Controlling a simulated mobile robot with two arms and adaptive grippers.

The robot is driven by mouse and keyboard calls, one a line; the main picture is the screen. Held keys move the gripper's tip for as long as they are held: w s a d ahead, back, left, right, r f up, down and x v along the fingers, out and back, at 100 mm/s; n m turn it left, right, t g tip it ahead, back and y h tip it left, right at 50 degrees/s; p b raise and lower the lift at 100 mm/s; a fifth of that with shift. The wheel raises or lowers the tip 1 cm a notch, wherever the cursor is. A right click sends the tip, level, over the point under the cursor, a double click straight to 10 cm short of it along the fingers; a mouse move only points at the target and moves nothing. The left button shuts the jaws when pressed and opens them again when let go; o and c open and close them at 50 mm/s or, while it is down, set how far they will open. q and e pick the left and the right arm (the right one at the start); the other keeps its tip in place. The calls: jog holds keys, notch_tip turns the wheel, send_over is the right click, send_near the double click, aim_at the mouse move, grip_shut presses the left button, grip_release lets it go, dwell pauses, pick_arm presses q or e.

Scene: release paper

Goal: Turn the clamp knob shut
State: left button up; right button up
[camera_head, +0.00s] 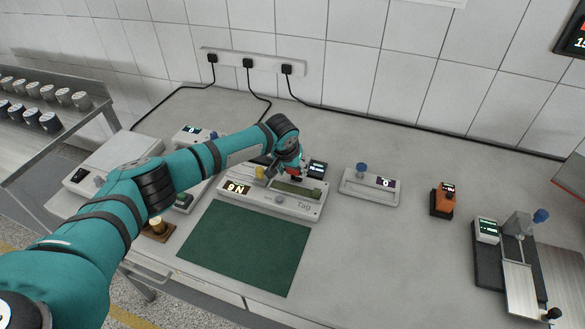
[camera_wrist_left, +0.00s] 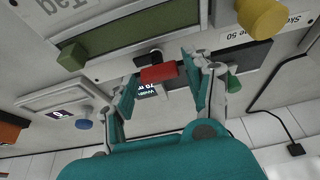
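A white tester marked "Tag" (camera_head: 308,206) stands on the bench, with a long dark green window and a lit display. A red bar-shaped knob (camera_wrist_left: 158,73) sits on a black mount at its edge; the head view shows it partly, under my gripper. My left gripper (camera_wrist_left: 162,88) is open, its two teal fingers on either side of the red knob with small gaps seeming to remain. In the head view the left gripper (camera_head: 290,172) is over the tester's back edge. A yellow knob (camera_wrist_left: 262,17) is beside it. My right gripper is not in view.
A green mat (camera_head: 245,247) lies in front of the tester. A device with a blue knob (camera_head: 361,168), an orange box (camera_head: 443,200) and a black-based fixture (camera_head: 490,268) stand to the right. Cables run to wall sockets (camera_head: 250,63). Bench between devices is clear.

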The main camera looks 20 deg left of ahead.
pick_arm(q)
jog(key=c, duration=0.8)
jog(key=shift+c, duration=0.2)
jog(key=shift+m, duration=0.3)
jog(key=m+h, duration=0.1)
jog(key=m, duration=0.1)
jog(key=shift+f+m, duration=0.1)
jog(key=shift+m, duration=0.3)
jog(key=m+b, duration=0.1)
jog(key=m+h+b, duration=0.1)
jog(key=m, duration=0.1)
jog(key=shift+w+a+m+g+h+b, duration=0.1)
jog(key=shift+m+g+h+b, duration=0.2)
jog(key=shift+g+b, duration=0.1)
jog(key=m+g+h+b, duration=0.1)
jog(key=m+b, duration=0.3)
jog(key=b, duration=0.1)
jog(key=m+g+b, duration=0.2)
jog(key=m+b, duration=0.3)
jog(key=shift+w+f+h, duration=0.1)
jog(key=shift+w+h, duration=0.05)
jog(key=shift+h, duration=0.25)
jog(key=shift+a+r+m+g+b, duration=0.15)
jog(key=shift+m+g+b, duration=0.25)
jog(key=shift+m+b, duration=0.7)
jog(key=shift+r, duration=0.1)
jog(key=o, duration=1.2)
jog(key=shift+c, duration=0.2)
